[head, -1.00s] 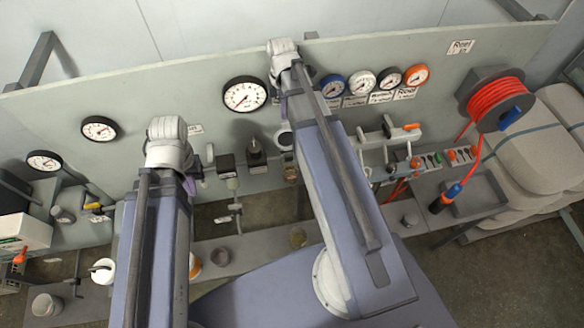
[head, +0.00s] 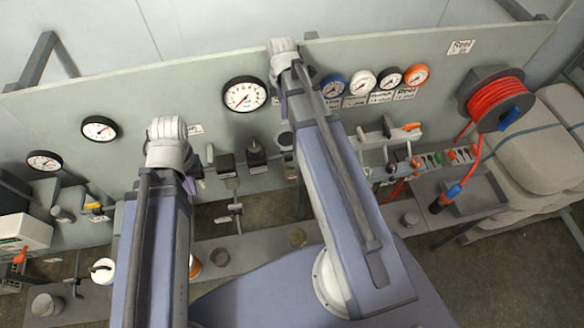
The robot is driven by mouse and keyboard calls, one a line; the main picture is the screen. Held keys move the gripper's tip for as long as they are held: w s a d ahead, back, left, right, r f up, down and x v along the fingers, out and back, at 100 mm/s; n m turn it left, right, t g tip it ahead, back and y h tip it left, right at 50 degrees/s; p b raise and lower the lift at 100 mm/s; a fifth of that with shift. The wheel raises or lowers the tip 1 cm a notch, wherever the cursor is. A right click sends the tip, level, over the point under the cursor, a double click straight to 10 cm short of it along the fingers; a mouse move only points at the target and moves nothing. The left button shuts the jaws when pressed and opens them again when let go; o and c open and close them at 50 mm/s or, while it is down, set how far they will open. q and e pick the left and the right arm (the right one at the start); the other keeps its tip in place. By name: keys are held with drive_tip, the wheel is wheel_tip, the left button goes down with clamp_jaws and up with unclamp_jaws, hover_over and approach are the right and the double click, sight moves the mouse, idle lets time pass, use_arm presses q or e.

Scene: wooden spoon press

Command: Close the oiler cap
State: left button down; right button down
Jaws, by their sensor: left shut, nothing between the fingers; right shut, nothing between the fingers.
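The unit that looks like the oiler stands third in a row on the panel, just left of my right arm. Its round dark top, likely the oiler cap (head: 285,139), is partly hidden by that arm. A small amber bowl (head: 291,173) shows below it. I cannot tell for certain whether the cap is fully down. My two arms rise from the bottom, and their bends are at the panel. Both grippers are hidden from view, so I see no gripper touching the cap.
Two dark units (head: 256,153) stand left of the oiler. Gauges (head: 245,94) line the panel (head: 190,85). Levers and switches (head: 405,131) and a red hose reel (head: 495,100) are to the right. Cups stand on the low bench (head: 265,246).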

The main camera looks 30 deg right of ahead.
drive_tip(key=shift+f, duration=0.15)
drive_tip(key=shift+f+b, duration=2.1)
drive_tip(key=shift+b, duration=0.1)
drive_tip(key=shift+s, duration=0.1)
